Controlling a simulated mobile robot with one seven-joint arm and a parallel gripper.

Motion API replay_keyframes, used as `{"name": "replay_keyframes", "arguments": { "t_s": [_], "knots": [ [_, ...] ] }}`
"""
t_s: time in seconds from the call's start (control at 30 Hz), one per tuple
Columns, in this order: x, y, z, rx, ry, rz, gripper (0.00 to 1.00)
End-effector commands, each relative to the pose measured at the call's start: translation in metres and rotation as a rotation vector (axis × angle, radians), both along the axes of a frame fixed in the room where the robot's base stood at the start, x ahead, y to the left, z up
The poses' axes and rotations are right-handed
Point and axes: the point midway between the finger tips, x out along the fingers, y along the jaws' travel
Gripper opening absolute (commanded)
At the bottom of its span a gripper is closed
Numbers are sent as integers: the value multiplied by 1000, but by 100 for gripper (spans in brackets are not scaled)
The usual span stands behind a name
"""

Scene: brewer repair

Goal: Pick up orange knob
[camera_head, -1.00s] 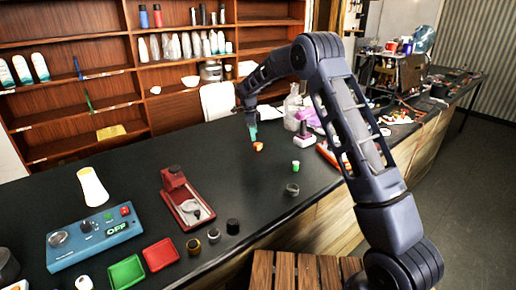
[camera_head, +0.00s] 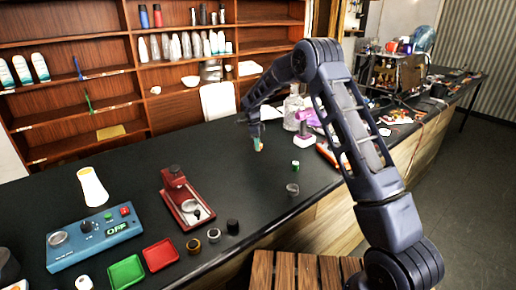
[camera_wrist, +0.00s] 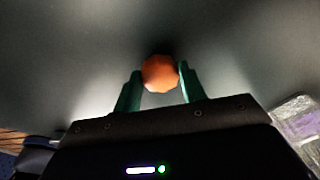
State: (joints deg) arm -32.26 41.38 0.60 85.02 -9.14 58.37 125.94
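The orange knob (camera_wrist: 160,73) is small and rounded, and lies on the dark counter (camera_head: 140,165). In the wrist view it sits between the tips of my gripper's two green fingers (camera_wrist: 160,80), with one finger close on each side. Any gap is too small to tell whether the fingers press on it. In the head view my gripper (camera_head: 257,142) is lowered to the counter top, and the fingers hide most of the knob, leaving only a trace of orange.
A small green piece (camera_head: 295,166) and a grey knob (camera_head: 292,189) stand to the right of my gripper. A purple-and-white item (camera_head: 304,135) and a clear bottle (camera_head: 292,112) stand behind. A red device (camera_head: 186,200) is at left.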

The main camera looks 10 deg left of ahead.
Motion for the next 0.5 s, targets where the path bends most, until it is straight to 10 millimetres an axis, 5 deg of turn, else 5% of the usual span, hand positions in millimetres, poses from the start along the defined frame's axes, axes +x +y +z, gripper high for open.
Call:
{"name": "replay_keyframes", "arguments": {
  "t_s": [0.13, 0.5],
  "knots": [
    [0, 0, 0, 0, 0, 0, 16],
    [0, 1, 9, 1, -2, 0, 16]
  ]
}}
